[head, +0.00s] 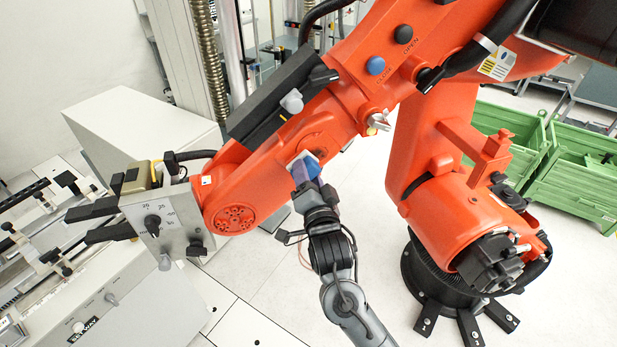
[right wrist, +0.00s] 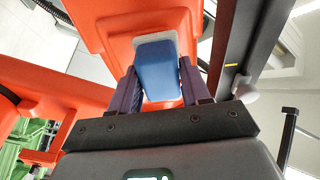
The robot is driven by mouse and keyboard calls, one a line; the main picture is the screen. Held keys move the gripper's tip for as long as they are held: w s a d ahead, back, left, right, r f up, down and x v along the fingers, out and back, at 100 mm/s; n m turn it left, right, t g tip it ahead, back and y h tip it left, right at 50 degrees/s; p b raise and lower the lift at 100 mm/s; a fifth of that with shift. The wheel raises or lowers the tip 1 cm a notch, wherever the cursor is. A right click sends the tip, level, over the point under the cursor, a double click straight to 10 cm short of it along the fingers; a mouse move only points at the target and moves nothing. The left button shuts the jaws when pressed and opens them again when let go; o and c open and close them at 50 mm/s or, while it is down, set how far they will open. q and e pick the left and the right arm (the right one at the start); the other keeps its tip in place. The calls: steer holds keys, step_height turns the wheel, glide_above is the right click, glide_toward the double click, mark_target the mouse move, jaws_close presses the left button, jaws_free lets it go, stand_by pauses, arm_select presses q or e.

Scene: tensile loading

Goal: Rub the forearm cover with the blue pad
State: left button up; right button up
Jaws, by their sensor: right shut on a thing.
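The orange robot arm stands at the centre, and its forearm cover (head: 270,157) runs down to the left. My right gripper (head: 306,180) comes up from below and is shut on the blue pad (head: 305,167), a blue block with a white face. In the right wrist view the pad (right wrist: 158,72) sits between the two purple fingers of the gripper (right wrist: 160,95). The pad lies against or very close to the orange surface; I cannot tell whether they touch. My left gripper is not in view.
A grey testing bench (head: 110,300) stands at the lower left, with a grey cabinet (head: 140,125) behind it. Green crates (head: 575,175) stand at the right. A black bar (head: 283,95) runs along the forearm's upper side. The floor below the forearm is clear.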

mark_target(318, 162)
steer(key=shift+w+a, duration=0.2)
steer(key=shift+w, duration=0.35)
steer(key=shift+w+d, duration=0.2)
steer(key=shift+d, duration=0.6)
steer(key=shift+w+d, duration=0.2)
steer(key=shift+d, duration=0.6)
steer(key=shift+w+d+p, duration=0.15)
steer(key=shift+w+d, duration=0.1)
steer(key=shift+d, duration=0.4)
steer(key=shift+w+d+p, duration=0.15)
steer(key=shift+w+d, duration=0.05)
steer(key=shift+d, duration=0.4)
steer(key=shift+w+d+p, duration=0.15)
steer(key=shift+w+d, duration=0.1)
steer(key=shift+d, duration=0.4)
steer(key=shift+d+r, duration=0.1)
steer(key=shift+d, duration=0.05)
steer(key=shift+s+a, duration=0.1)
steer(key=shift+a, duration=0.25)
steer(key=shift+s+a+p, duration=0.2)
steer(key=shift+s+a, duration=0.15)
steer(key=shift+a, duration=0.8)
steer(key=shift+s+a+p, duration=0.2)
steer(key=shift+s+a, duration=0.15)
steer(key=shift+a, duration=0.8)
steer(key=shift+s+a+p, duration=0.2)
steer(key=shift+s+a, duration=0.15)
steer(key=shift+a, duration=0.8)
